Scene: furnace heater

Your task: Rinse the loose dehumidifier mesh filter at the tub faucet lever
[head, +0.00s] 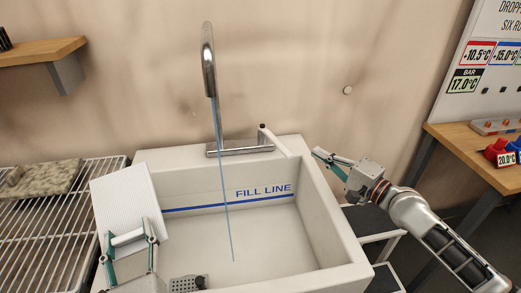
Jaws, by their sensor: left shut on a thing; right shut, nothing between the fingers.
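The white ribbed mesh filter (122,203) is at the tub's left side, tilted up over the rim. My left gripper (131,237) is shut on the filter's lower part. The tall chrome faucet (208,75) stands at the back of the tub, and a thin blue stream of water (222,170) falls from its spout. The filter is left of the stream and apart from it. The pale faucet lever (272,139) is at the right end of the chrome base. My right gripper (318,153) is shut and empty, to the right of the lever over the tub's right back corner.
The white tub (335,230) has a blue fill line on its back wall. A small perforated grey piece (188,282) is at the bottom front. A wire rack (35,235) with a mottled slab (42,178) stands left. A wooden bench (480,155) is right.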

